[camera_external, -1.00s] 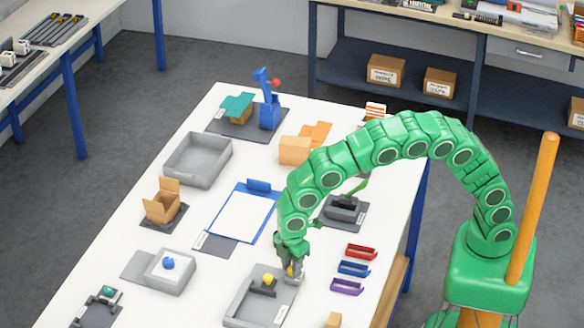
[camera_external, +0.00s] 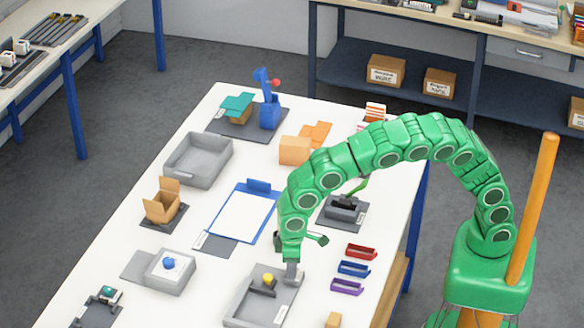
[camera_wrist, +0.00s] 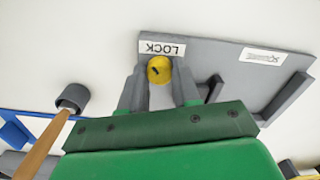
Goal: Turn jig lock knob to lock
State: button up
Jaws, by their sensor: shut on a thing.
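The yellow jig lock knob (camera_wrist: 159,69) sits between my two gripper fingers in the wrist view. A short dark mark shows on its face. A white label reading LOCK (camera_wrist: 161,48) is beside the knob and appears upside down. My gripper (camera_wrist: 158,88) is shut on the knob. A dark block with a yellow top (camera_external: 268,279) stands on the jig, left of my gripper.
Red, blue and purple holders (camera_external: 352,268) lie right of my gripper. A blue clipboard (camera_external: 243,215) lies behind the jig. In the wrist view a wooden rod with a dark cap (camera_wrist: 71,98) shows left of my gripper.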

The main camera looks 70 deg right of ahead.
jog(key=m, duration=0.6)
jog(key=shift+m, duration=0.3)
dwell(0.5)
jog(key=o, duration=1.1)
jog(key=shift+c, duration=0.2)
notch_tip(320, 180, up, 8)
jog(key=shift+f, duration=0.1)
